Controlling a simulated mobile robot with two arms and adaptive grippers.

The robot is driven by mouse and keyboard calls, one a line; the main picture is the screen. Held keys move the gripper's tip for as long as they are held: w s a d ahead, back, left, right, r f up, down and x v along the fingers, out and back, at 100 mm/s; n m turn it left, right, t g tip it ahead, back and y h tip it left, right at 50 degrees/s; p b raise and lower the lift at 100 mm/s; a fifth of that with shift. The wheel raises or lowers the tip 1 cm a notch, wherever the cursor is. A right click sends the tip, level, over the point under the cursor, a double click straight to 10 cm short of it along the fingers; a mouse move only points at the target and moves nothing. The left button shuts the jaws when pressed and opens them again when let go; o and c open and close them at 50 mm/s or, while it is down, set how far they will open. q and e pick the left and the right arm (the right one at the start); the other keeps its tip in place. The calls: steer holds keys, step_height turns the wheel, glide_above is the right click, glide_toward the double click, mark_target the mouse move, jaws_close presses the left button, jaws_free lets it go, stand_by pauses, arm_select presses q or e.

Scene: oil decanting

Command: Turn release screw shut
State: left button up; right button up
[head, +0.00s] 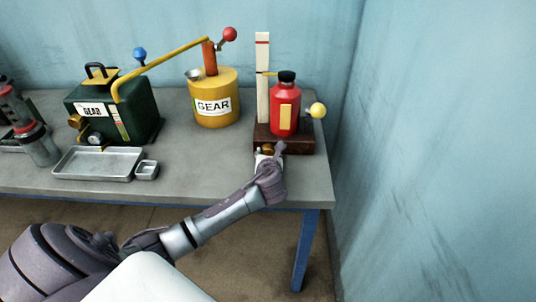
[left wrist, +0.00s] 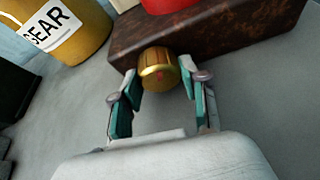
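A red bottle-like body (head: 285,108) with a black cap stands on that base in the head view. My left gripper (left wrist: 160,76) reaches the knob from the front, with one teal-padded fingertip on each side, close against it. I cannot tell whether the pads press on it. In the head view the left gripper (head: 268,154) partly hides the knob. My right gripper is not in view.
A white post (head: 263,78) and a yellow ball (head: 318,110) are beside the red body. A yellow GEAR can (head: 214,86), green GEAR box (head: 112,112) and metal tray (head: 98,163) stand leftward on the grey table (head: 200,160). A blue wall (head: 440,140) is close at the right.

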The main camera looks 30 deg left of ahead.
arm_select(q)
steer(key=c, duration=0.3)
steer(key=p, duration=0.1)
steer(key=n+p, duration=0.1)
steer(key=shift+s+r+h+p, duration=0.1)
steer(key=shift+r+h+p, duration=0.15)
steer(key=shift+h+p, duration=0.15)
steer(key=shift+c, duration=0.2)
steer(key=shift+f+n+t+h+p, duration=0.25)
steer(key=shift+n+t+h, duration=0.2)
steer(key=shift+n, duration=0.35)
